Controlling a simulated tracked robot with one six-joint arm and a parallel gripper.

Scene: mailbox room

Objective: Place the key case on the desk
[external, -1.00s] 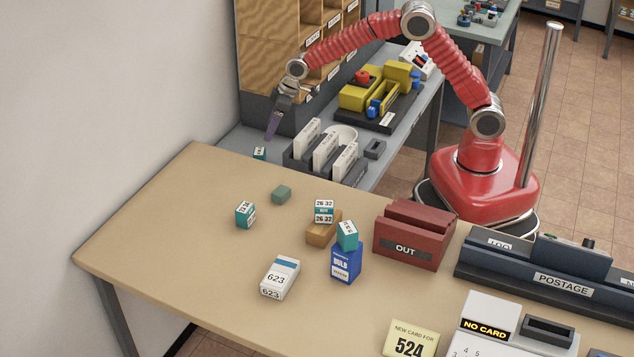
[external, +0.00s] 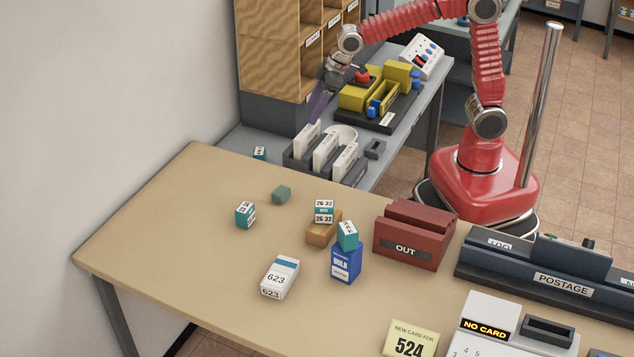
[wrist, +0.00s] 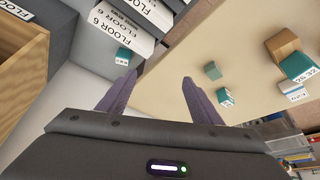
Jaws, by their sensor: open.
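Several small teal cases with white number labels are in view; I cannot tell which is the key case. One teal case (external: 259,154) rests on the lower grey counter behind the desk (external: 150,235); it also shows near the left fingertip in the wrist view (wrist: 123,56). On the desk, one teal case (external: 245,215) stands alone, another (external: 324,212) sits on a brown block, and a third (external: 348,235) sits tilted on a blue bulb box. My gripper (external: 315,112) is open and empty, above the grey counter near the card rack; its fingers show in the wrist view (wrist: 157,82).
The dark rack (external: 325,165) with white floor cards is below my gripper. The wooden pigeonholes (external: 272,50) stand behind it. A green block (external: 281,195), a white 623 box (external: 280,278) and the red OUT tray (external: 410,237) stand on the desk. The desk's left part is clear.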

